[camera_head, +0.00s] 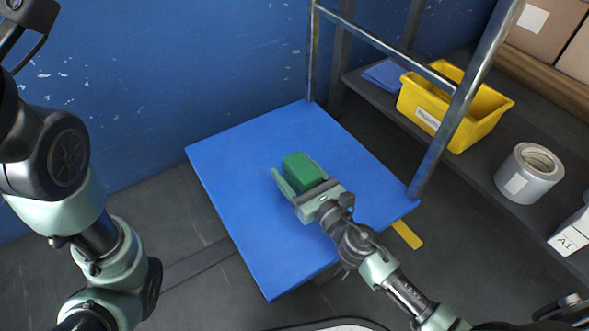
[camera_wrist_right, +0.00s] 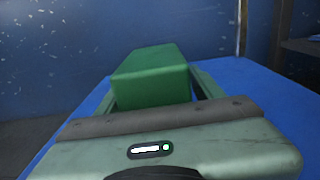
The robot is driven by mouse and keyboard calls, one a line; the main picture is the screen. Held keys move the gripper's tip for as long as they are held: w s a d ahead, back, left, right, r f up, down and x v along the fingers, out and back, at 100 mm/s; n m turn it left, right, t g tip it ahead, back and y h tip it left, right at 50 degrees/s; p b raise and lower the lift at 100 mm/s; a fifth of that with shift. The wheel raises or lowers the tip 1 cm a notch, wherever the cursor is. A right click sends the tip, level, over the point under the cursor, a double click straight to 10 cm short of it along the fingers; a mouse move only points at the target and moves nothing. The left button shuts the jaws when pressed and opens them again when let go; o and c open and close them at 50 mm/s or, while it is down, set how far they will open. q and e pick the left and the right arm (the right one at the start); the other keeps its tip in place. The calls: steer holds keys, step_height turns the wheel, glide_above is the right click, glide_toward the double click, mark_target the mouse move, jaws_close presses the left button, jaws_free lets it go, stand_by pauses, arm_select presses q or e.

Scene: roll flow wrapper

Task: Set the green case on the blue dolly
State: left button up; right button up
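The green case (camera_head: 300,171) is a small green box at the middle of the blue dolly (camera_head: 239,158), a flat blue platform with a metal handle frame. My right gripper (camera_head: 298,177) reaches over the dolly from the lower right, with one finger on each side of the case. In the right wrist view the green case (camera_wrist_right: 152,78) lies between the fingers, with a narrow gap beside the right finger. The case looks set down on the blue surface, but its underside is hidden. My left arm shows at the left; its gripper is not in view.
The metal handle frame (camera_head: 470,85) rises along the dolly's far right side. Behind it a dark shelf holds a yellow bin (camera_head: 425,105), a grey roll (camera_head: 530,172) and cardboard boxes (camera_head: 545,25). A blue wall (camera_head: 150,70) stands behind. The dolly top around the case is clear.

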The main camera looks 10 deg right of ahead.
steer(key=shift+r, duration=0.25)
steer(key=b+v, duration=0.1)
steer(key=v, duration=0.2)
steer(key=b+v, duration=0.1)
steer(key=v, duration=0.3)
steer(key=b+v, duration=0.1)
steer(key=v, duration=0.2)
steer(key=shift+s+d+f, duration=0.15)
steer(key=shift+s+f, duration=0.15)
steer(key=shift+f, duration=0.1)
steer(key=shift+s+d+r+b, duration=0.2)
steer(key=shift+s+d+b, duration=0.1)
steer(key=shift+s, duration=0.35)
steer(key=shift+a+r, duration=0.1)
